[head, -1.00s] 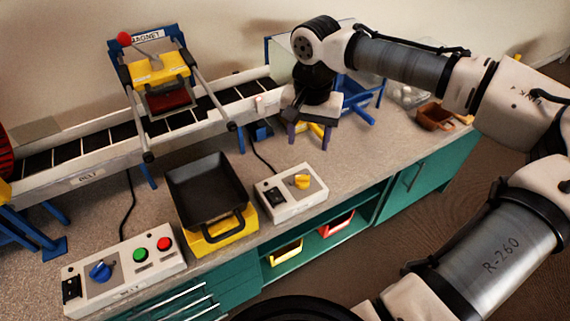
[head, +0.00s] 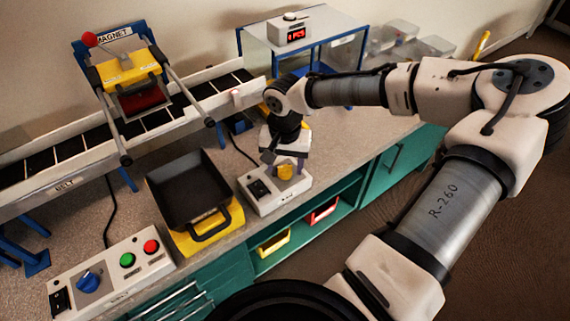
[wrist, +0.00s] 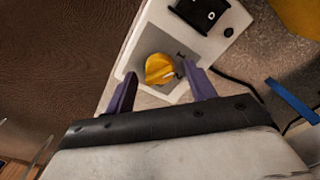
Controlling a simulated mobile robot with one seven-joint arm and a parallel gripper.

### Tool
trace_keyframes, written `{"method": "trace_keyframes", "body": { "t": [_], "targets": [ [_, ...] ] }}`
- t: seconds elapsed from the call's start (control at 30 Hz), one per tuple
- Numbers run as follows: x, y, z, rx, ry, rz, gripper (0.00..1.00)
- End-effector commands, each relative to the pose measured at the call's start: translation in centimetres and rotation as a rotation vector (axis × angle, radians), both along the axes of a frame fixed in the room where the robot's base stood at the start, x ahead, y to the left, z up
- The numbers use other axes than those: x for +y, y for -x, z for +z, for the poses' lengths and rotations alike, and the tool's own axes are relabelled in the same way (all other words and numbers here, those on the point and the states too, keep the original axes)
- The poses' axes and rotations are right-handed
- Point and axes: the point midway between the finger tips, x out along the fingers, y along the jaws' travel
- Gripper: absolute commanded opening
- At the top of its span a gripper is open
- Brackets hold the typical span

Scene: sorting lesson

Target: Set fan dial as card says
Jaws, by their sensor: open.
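A yellow dial (head: 285,172) sits on a white control box (head: 265,201) near the bench's front edge. In the wrist view the dial (wrist: 159,68) shows between my finger tips, with small dark marks beside it on the box face. My gripper (head: 284,161) is open above the dial, pointing down. In the wrist view one finger of my gripper (wrist: 161,83) is on each side of the dial, with gaps between. I cannot tell whether the tips are down at dial height.
A black rocker switch (wrist: 199,12) is on the same box. The belt (head: 100,148) and magnet frame (head: 128,70) are behind. A box with blue dial and buttons (head: 110,276) is at front left.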

Motion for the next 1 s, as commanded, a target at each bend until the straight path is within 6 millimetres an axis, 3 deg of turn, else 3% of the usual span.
{"method": "trace_keyframes", "body": {
  "t": [0.37,0.7,1.0],
  "targets": [
    [-0.03,0.00,-0.76,0.000,0.000,0.000,0.55],
    [-0.03,0.00,-0.74,0.000,0.000,0.000,0.13],
    [-0.02,0.01,-0.74,0.001,-0.001,-0.033,0.11]
  ]
}}
